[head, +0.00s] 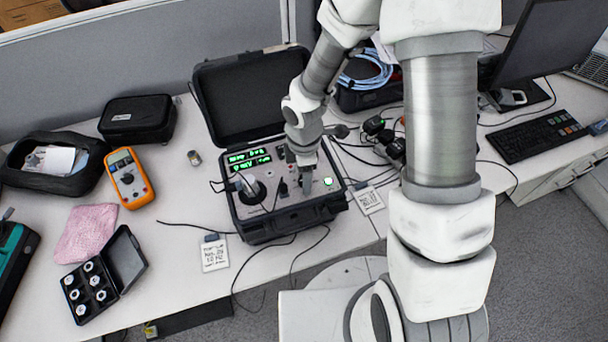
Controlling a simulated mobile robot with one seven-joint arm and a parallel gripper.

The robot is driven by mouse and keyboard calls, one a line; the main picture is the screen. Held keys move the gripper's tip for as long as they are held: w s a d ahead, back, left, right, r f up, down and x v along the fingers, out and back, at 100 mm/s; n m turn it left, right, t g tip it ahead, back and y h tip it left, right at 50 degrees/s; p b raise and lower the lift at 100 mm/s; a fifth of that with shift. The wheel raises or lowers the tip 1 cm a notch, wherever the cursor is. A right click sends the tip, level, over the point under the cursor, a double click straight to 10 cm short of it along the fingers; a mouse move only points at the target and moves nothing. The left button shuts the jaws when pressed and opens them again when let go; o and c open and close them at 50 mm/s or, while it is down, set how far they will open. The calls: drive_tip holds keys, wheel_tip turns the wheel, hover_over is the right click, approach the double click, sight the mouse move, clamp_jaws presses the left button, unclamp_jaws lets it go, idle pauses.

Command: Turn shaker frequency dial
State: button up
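The shaker unit (262,222) is an open black case on the desk, with its lid (250,95) raised at the back. Its panel carries green lit displays (249,161), a round dark shaker mount (250,192) with a pale piece standing on it, and a lit green-white button (328,182) at the right. My gripper (304,184) points down over the right half of the panel, at or just above its surface. I cannot make out the frequency dial; the gripper covers part of that area. Whether the fingers are open, shut or touching a knob is too small to tell.
Cables run from the case across the desk. An orange multimeter (129,178), a pink cloth (86,232) and a small open black box (90,289) lie left. Black adapters (388,140) sit right.

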clamp_jaws()
idle(0.4)
drive_tip(key=shift+m, duration=0.3)
drive_tip(key=m+b, duration=0.2)
drive_tip(key=m, duration=0.1)
drive_tip(key=shift+f+m, duration=0.15)
drive_tip(key=shift+m, duration=0.25)
drive_tip(key=m+b, duration=0.3)
drive_tip(key=m, duration=0.2)
drive_tip(key=m+b, duration=0.2)
drive_tip(key=m, duration=0.3)
drive_tip(key=shift+m, duration=0.4)
drive_tip(key=shift+m+b, duration=0.6)
drive_tip(key=shift+m, duration=1.6)
